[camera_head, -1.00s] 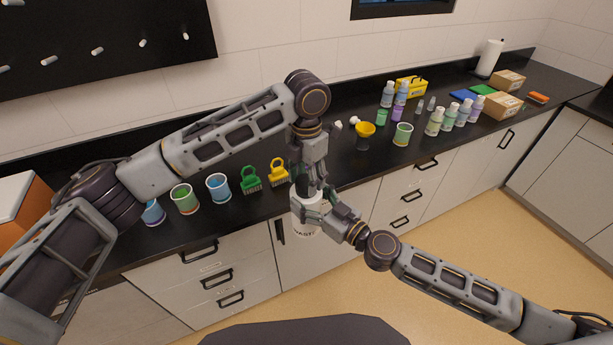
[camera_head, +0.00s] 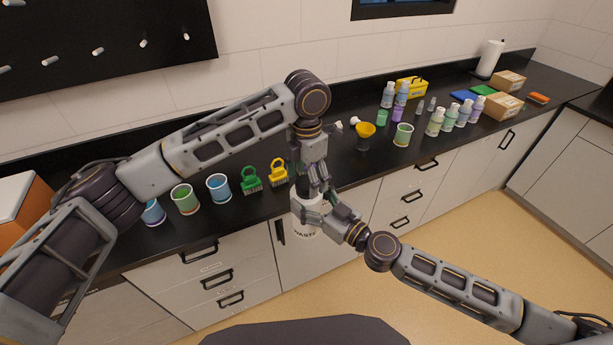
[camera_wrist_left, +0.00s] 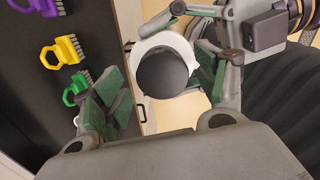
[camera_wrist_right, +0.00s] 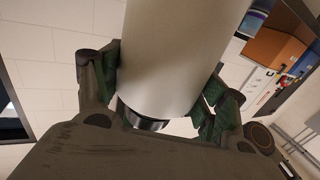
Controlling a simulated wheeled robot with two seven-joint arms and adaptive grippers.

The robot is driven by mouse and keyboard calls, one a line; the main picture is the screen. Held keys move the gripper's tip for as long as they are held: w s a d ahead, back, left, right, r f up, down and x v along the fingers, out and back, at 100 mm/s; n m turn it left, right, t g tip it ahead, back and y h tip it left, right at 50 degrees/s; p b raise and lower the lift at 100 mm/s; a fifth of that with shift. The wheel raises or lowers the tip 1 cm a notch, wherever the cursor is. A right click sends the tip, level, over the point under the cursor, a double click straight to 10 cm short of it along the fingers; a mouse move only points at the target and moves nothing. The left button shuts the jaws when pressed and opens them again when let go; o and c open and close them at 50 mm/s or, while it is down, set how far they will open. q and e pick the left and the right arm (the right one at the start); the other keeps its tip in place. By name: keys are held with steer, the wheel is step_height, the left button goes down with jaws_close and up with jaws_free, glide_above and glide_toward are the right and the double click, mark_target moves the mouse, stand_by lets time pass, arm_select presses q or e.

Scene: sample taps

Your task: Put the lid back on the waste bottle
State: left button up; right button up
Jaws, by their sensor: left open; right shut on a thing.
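The white waste bottle (camera_head: 306,222), lettered WASTE, is held upright in front of the counter's edge. My right gripper (camera_wrist_right: 160,95) is shut around its body. In the left wrist view I look down on the bottle's white top rim (camera_wrist_left: 183,42). A smooth dark disc, which looks like the lid (camera_wrist_left: 165,74), lies within that rim. A dark, shiny-edged piece also shows at the bottle's end in the right wrist view (camera_wrist_right: 140,119). I cannot tell how firmly it is seated. My left gripper (camera_wrist_left: 158,92) is open just above, its fingers apart either side of the bottle top.
A green brush (camera_head: 250,181) and a yellow brush (camera_head: 278,173) lie on the counter behind the bottle. Several cups stand left of them. A yellow funnel (camera_head: 365,130) and several small bottles stand right. Bare floor lies in front of the cabinets.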

arm_select(q)
steer(key=shift+r, duration=0.1)
steer(key=shift+r, duration=2.15)
steer(key=shift+r, duration=0.1)
